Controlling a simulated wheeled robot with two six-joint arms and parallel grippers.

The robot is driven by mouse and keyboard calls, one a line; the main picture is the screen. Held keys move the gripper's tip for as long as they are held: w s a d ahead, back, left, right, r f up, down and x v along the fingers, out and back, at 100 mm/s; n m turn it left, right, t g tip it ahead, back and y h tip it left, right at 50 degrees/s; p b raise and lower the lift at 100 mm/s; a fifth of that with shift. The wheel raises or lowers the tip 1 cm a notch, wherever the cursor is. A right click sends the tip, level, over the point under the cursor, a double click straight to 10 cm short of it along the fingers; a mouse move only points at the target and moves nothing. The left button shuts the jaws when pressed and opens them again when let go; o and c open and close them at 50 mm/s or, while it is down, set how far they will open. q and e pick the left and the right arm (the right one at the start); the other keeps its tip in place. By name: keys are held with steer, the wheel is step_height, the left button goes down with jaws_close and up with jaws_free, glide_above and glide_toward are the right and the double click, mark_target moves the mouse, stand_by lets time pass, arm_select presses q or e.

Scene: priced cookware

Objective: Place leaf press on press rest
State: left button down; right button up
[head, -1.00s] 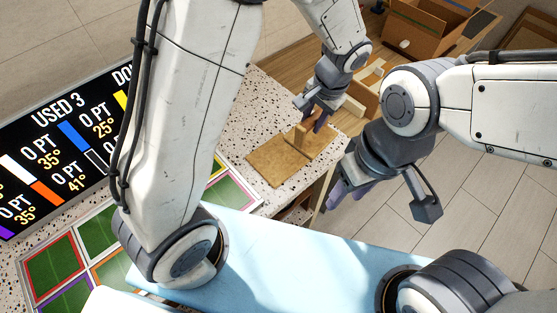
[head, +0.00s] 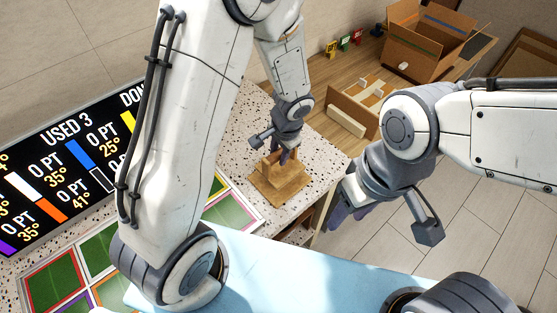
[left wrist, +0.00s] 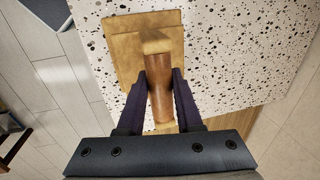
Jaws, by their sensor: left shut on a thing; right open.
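The leaf press is a wooden plate with an upright handle. Its brown round grip (left wrist: 160,100) and pale end block (left wrist: 156,42) show in the left wrist view. My left gripper (left wrist: 160,88) is shut on the grip. In the head view the press (head: 268,165) is over the flat tan press rest (head: 286,194) near the counter's corner. The two plates overlap and look slightly offset; I cannot tell if they touch. My left gripper (head: 284,157) is above them there. My right gripper (head: 385,218) is open and empty, right of the counter, over the floor.
The speckled counter (head: 323,150) is clear around the plates, and its edge is close on the right. A scoreboard (head: 60,165) and green framed panels (head: 60,275) lie left. A wooden divider tray (head: 352,112) and cardboard box (head: 425,40) stand behind.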

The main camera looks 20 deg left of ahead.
mark_target(279, 167)
arm_select(q)
steer(key=shift+f+b, duration=0.3)
steer(key=shift+f, duration=1.45)
steer(key=shift+f, duration=0.2)
steer(key=c, duration=0.6)
jaws_free()
steer(key=shift+r, duration=0.1)
